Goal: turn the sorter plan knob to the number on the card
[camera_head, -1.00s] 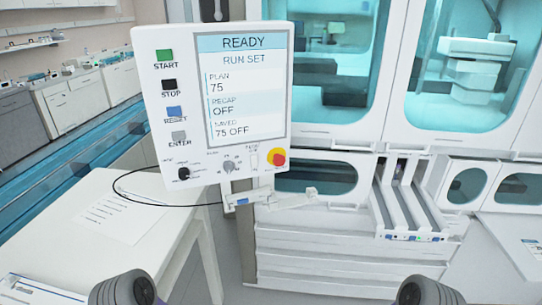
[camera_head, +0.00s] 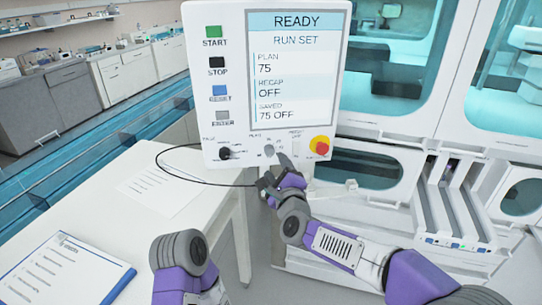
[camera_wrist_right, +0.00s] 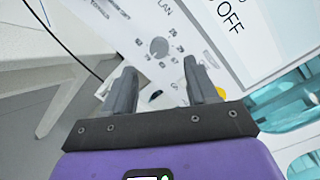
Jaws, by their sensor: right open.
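The plan knob (camera_head: 269,151) is a small grey dial on the lower edge of the white control panel (camera_head: 236,132). In the right wrist view the knob (camera_wrist_right: 158,47) is ringed by small numbers, too small to read surely. The panel's screen (camera_head: 292,65) reads READY, RUN SET, PLAN 75, RECAP OFF, SAVED 75 OFF. My right gripper (camera_head: 275,170) is just below the knob. In the right wrist view my right gripper (camera_wrist_right: 160,66) is open, the knob lying beyond and between its fingertips, apparently untouched. I cannot pick out the number card. My left gripper is out of view.
A red and yellow stop button (camera_head: 320,146) and a black knob (camera_head: 224,153) flank the plan knob. A black cable (camera_head: 190,181) loops left of the panel. A white table (camera_head: 138,225) holds a printed sheet (camera_head: 157,190) and a blue-edged document (camera_head: 66,270).

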